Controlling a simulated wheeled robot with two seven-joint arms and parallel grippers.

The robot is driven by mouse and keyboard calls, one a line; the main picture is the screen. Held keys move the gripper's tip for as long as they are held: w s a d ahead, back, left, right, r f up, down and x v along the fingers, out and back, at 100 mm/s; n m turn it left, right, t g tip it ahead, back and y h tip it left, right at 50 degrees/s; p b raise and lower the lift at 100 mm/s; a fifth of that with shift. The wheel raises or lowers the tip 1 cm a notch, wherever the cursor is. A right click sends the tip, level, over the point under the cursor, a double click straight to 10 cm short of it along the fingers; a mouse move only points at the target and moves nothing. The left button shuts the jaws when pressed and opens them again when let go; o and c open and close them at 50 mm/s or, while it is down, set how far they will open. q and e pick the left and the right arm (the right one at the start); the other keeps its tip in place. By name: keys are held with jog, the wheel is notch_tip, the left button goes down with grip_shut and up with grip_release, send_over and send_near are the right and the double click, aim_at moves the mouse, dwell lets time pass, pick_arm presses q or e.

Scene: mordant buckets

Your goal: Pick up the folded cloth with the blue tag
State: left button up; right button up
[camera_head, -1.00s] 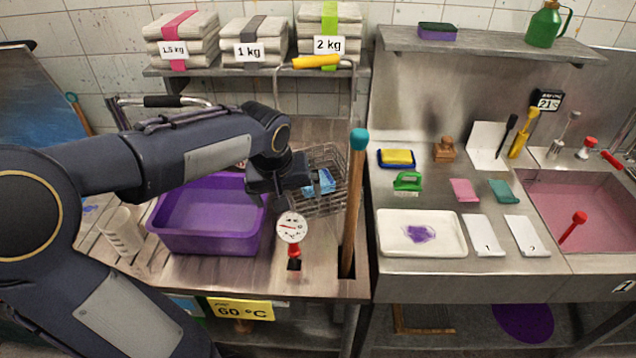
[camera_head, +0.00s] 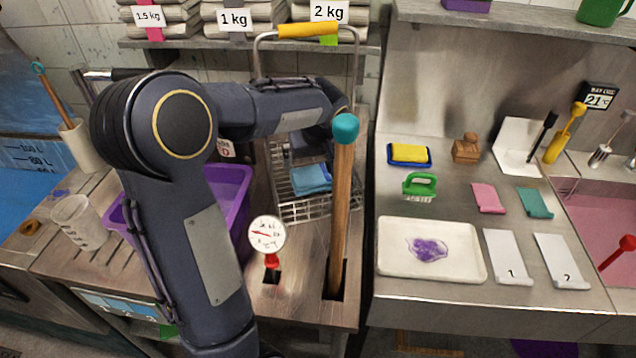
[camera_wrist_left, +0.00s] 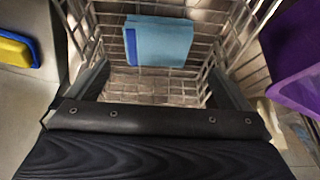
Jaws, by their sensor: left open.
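The folded cloth (camera_head: 311,179) is light blue and lies in a wire basket (camera_head: 318,212) beside the purple tub. In the left wrist view the cloth (camera_wrist_left: 165,42) lies flat on the basket floor, with a darker blue tag (camera_wrist_left: 131,47) along its left edge. My left gripper (camera_wrist_left: 160,76) is open and empty, its fingers spread wider than the cloth, which shows beyond and between them. In the head view my left gripper (camera_head: 302,148) is mostly hidden by my arm, at the far part of the basket. My right gripper is not in view.
A wooden pole with a teal knob (camera_head: 345,128) stands right of the basket. A dial thermometer (camera_head: 267,235) stands in front. The purple tub (camera_head: 232,185) is on the left, partly behind my arm. A yellow-handled metal frame (camera_head: 308,30) rises behind the basket.

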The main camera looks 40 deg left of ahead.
aim_at(311, 174)
pick_arm(q)
jog(key=shift+w+f+b, duration=0.35)
jog(key=shift+f+b, duration=0.1)
jog(key=shift+f, duration=0.45)
jog(key=x, duration=0.2)
jog(key=p+x, duration=0.1)
jog(key=x, duration=0.4)
jog(key=shift+w+a+f+p, duration=0.2)
jog(key=shift+a+p, duration=0.1)
jog(key=shift+a, duration=0.15)
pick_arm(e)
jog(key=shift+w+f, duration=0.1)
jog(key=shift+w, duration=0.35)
pick_arm(q)
jog(key=shift+r, duration=0.1)
jog(key=c, duration=0.9)
